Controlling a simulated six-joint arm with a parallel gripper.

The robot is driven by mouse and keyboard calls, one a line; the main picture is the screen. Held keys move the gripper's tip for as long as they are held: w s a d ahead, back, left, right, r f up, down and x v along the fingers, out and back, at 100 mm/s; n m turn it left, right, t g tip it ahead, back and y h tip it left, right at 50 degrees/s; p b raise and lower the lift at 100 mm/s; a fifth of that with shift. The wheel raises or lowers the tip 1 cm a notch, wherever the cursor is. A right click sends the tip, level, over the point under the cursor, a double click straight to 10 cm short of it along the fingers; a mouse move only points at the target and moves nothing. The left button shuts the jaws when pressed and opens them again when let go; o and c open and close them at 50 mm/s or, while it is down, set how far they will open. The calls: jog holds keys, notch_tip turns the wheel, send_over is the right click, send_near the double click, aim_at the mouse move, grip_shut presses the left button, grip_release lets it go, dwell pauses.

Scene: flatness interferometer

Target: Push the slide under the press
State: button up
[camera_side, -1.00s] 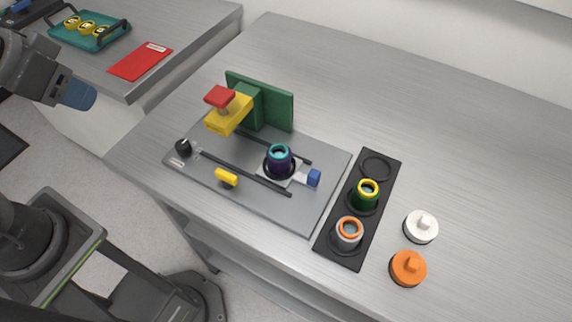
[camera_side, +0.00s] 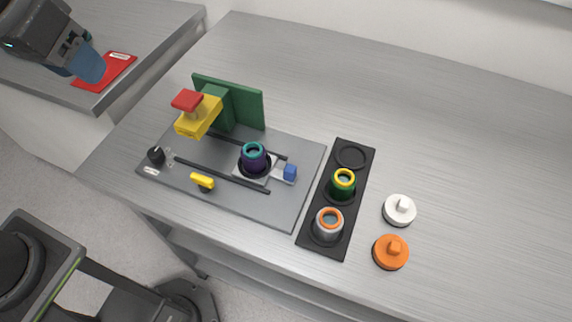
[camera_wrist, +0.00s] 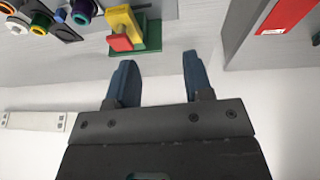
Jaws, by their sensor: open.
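The slide (camera_side: 243,173) is a light plate with a blue block (camera_side: 290,172) at its right end. It sits between two dark rails on a grey base plate (camera_side: 240,204), at their right part. A purple jar with a teal rim (camera_side: 253,157) stands upright in a dark ring on the slide. The press (camera_side: 198,115) is yellow with a red top, on a green upright (camera_side: 240,102), left of the jar. My gripper (camera_wrist: 155,80) is open and empty, with blue fingers. In the side view it is at the upper left, well away from the slide and press.
A black rack (camera_side: 316,247) holds a green jar (camera_side: 342,184) and a grey, orange-rimmed jar (camera_side: 328,225). White (camera_side: 400,210) and orange (camera_side: 390,252) lids lie right of it. A yellow handle (camera_side: 202,181) and black knob (camera_side: 156,155) stand on the base plate. A red booklet (camera_side: 118,66) lies on the side table.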

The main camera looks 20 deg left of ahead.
jog(key=w+d+g, duration=0.1)
jog(key=w+d, duration=0.4)
jog(key=d, duration=0.1)
jog(key=g, duration=0.3)
send_near(290, 168)
jog(key=shift+y, duration=0.4)
jog(key=f, duration=1)
jog(key=shift+w+d+f, duration=0.1)
jog(key=shift+d+f, duration=0.1)
jog(key=shift+d, duration=0.15)
grip_shut()
